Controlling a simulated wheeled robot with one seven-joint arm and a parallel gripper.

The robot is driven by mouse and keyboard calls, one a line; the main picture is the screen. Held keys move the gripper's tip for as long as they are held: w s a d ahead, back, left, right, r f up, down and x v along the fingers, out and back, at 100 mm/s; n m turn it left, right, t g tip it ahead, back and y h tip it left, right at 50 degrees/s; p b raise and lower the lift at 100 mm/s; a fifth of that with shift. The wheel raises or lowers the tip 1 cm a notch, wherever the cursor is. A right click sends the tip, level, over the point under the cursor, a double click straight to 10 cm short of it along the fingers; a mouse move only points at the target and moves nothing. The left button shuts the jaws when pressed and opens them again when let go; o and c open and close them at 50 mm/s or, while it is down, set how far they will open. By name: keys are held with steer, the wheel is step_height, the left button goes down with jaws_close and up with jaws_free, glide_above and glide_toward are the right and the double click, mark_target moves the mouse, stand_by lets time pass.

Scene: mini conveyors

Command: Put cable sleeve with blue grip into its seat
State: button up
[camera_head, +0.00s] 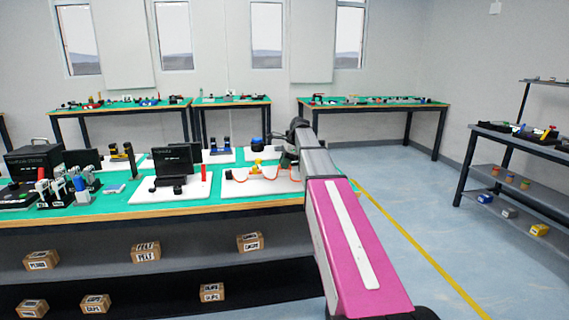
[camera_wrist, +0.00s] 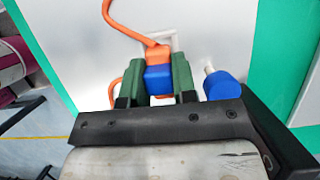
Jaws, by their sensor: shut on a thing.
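The cable sleeve (camera_wrist: 158,78) has a blue grip and an orange upper part, with an orange cable (camera_wrist: 124,24) running from it. In the wrist view my gripper (camera_wrist: 158,86) is shut on the blue grip, between its two green finger pads. The sleeve is over a white board (camera_wrist: 225,30); I cannot tell whether it touches the board. A pale raised edge (camera_wrist: 180,42) shows just beyond the sleeve and may be part of the seat, which is mostly hidden. In the head view my gripper (camera_head: 287,157) is small, at the right end of the board (camera_head: 240,190).
A blue cylinder with a pale tip (camera_wrist: 222,86) stands close to the right finger. In the head view a yellow piece (camera_head: 257,166) is on the board. A dark box (camera_head: 172,162) and a red post (camera_head: 203,173) stand on the left. The aisle floor (camera_head: 420,210) is clear.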

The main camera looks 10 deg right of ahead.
steer(key=shift+f, duration=0.55)
steer(key=o, duration=1)
steer(key=v, duration=1)
steer(key=shift+r, duration=0.35)
steer(key=shift+d, duration=0.1)
